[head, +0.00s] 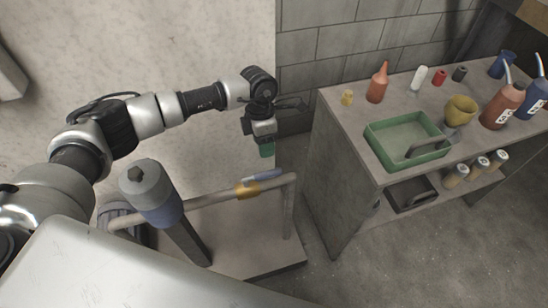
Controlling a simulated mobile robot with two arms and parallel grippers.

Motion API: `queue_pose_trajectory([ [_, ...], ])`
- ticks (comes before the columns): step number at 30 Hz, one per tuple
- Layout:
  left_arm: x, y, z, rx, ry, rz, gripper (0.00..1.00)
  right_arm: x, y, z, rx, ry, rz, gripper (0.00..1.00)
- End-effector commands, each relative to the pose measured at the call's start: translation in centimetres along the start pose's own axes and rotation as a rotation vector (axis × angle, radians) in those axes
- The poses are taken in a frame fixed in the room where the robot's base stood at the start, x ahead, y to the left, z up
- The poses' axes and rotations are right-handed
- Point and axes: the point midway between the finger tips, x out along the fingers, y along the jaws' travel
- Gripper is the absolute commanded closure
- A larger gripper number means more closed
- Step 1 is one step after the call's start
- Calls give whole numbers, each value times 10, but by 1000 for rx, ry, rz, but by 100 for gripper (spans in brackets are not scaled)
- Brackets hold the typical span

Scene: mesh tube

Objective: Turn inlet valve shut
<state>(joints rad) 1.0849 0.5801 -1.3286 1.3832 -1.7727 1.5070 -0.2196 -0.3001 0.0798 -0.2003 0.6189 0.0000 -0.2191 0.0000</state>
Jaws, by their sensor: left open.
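The valve (247,190) has a brass body on a pale horizontal pipe (220,196). My left gripper (266,150) hangs pointing down, above and behind the lever in the picture. It is open, and it appears apart from the valve. A green part shows at its lower end; the gap between its fingers is hard to make out. My right gripper is out of view.
A grey cylinder (150,186) with a blue-grey lower part stands at the pipe's left. Floor shows between pipe stand and bench.

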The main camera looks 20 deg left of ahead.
Motion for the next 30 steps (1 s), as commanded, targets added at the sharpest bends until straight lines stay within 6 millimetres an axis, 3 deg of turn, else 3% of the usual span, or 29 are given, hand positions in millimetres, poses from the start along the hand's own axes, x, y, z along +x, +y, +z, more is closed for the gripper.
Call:
queue_pose_trajectory([
  [9, 61, -2, 1, -2, -1, -6, 52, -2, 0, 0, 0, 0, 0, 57],
  [15, 89, -2, 1, -2, -3, -5, 52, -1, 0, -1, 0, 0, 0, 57],
  [28, 98, -2, 2, -1, -5, -5, 52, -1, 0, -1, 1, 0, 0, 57],
  [30, 98, -2, 2, -1, -5, -5, 62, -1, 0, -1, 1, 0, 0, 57],
])
